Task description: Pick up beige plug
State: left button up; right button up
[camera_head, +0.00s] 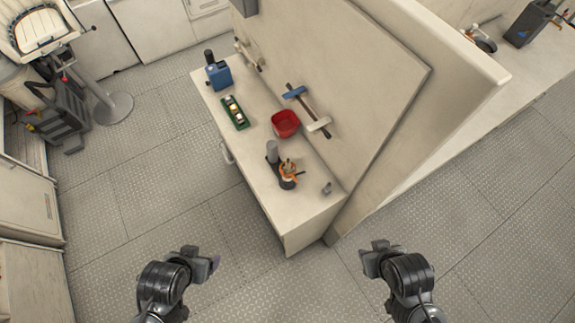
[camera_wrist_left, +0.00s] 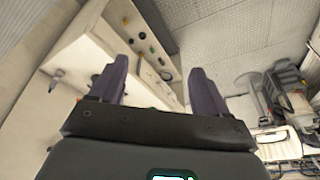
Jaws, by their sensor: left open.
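I cannot single out a beige plug for certain. A small green tray (camera_head: 226,101) on the bench top holds several small pale, yellowish and dark pieces, too small to tell apart. My left gripper (camera_head: 212,262) is over the floor in front of the bench, well away from the tray. In the left wrist view the left gripper (camera_wrist_left: 158,78) has its two purple-grey fingers spread with nothing between them. My right gripper (camera_head: 374,250) is over the floor to the right of the bench's near corner, apart from everything on it.
On the bench top (camera_head: 265,157) are a blue device (camera_head: 217,74), a red bowl (camera_head: 285,123), an orange-and-dark tool (camera_head: 288,175) beside a grey cylinder, and a small grey part (camera_head: 327,188). An upright panel (camera_head: 350,60) backs the bench. The floor (camera_head: 130,215) in front is clear.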

pick_arm(q)
jog(key=c, duration=0.7)
